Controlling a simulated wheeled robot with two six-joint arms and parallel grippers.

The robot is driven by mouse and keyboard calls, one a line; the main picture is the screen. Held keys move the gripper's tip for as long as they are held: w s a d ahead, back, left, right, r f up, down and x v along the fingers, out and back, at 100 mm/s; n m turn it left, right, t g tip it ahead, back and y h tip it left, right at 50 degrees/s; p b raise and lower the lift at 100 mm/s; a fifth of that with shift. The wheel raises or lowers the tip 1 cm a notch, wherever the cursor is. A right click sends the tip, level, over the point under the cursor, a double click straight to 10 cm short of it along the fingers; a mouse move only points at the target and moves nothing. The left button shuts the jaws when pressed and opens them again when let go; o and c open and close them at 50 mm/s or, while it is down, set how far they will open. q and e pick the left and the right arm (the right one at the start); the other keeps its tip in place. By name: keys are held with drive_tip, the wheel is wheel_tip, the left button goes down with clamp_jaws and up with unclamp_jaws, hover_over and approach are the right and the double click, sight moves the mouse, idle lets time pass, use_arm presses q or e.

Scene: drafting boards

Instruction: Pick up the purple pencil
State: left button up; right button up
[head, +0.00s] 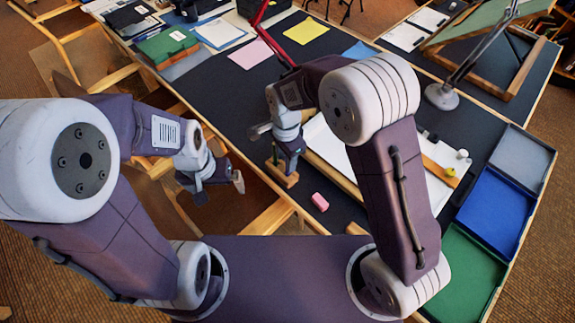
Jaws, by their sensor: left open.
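I cannot make out a purple pencil in the head view; my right arm hides part of the white drawing sheet (329,146) and the desk. My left gripper (219,189) is open and empty, off the desk's near left edge, above a wooden chair. My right gripper (285,163) points down at the near left side of the desk, beside the sheet, just over a small wooden piece (283,177). Its fingers are too small and dark to tell whether they are open or touch this piece.
A pink eraser (319,202) lies near the front edge. Grey (522,158), blue (496,208) and green (466,262) trays line the right. A lamp (441,97) stands behind them.

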hover_over(287, 177)
drive_tip(key=f, duration=0.5)
drive_tip(key=shift+w+f, duration=0.15)
drive_tip(key=shift+w, duration=0.2)
clamp_jaws()
